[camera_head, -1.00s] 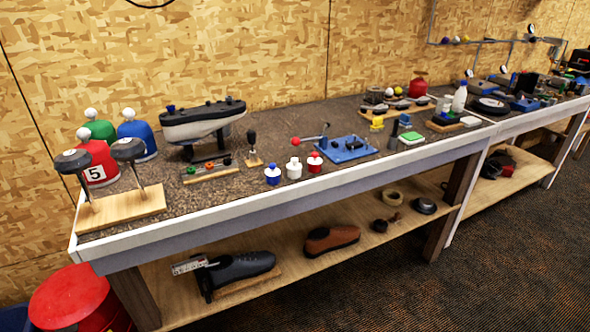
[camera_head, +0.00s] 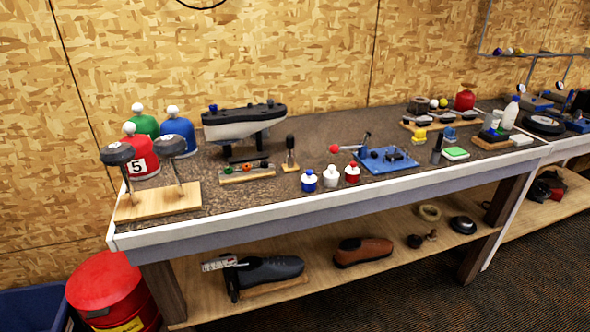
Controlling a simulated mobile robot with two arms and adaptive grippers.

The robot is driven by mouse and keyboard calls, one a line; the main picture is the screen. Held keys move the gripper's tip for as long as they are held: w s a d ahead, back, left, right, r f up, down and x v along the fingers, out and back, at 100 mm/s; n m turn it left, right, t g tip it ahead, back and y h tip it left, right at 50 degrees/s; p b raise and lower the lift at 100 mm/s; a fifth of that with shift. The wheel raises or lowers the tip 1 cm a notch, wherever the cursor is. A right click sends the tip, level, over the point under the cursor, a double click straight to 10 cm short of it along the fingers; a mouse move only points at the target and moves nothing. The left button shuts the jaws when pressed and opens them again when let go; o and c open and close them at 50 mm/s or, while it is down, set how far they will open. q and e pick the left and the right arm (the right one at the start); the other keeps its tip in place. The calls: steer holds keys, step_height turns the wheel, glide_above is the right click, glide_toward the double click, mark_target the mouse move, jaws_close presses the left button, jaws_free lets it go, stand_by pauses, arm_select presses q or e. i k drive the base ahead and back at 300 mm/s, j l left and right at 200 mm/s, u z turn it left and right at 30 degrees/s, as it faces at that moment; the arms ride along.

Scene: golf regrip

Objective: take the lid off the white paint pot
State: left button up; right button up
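The white paint pot (camera_head: 331,177) stands upright on the bench top near its front edge, with a pale lid on top. It is the middle one of three small pots. Neither of my grippers shows in the head view.
The workbench (camera_head: 260,214) has a white front edge. A blue plate with a red-knobbed lever (camera_head: 385,160) lies right of the pots. A model boat (camera_head: 243,122) stands behind left. Golf clubs on a wooden block (camera_head: 158,203) stand at left.

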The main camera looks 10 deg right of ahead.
mark_target(331, 173)
steer(key=i+l+u, duration=0.15)
steer(key=l+u, duration=0.3)
steer(key=l, duration=0.35)
steer(key=l+u, duration=0.4)
steer(key=l, duration=0.4)
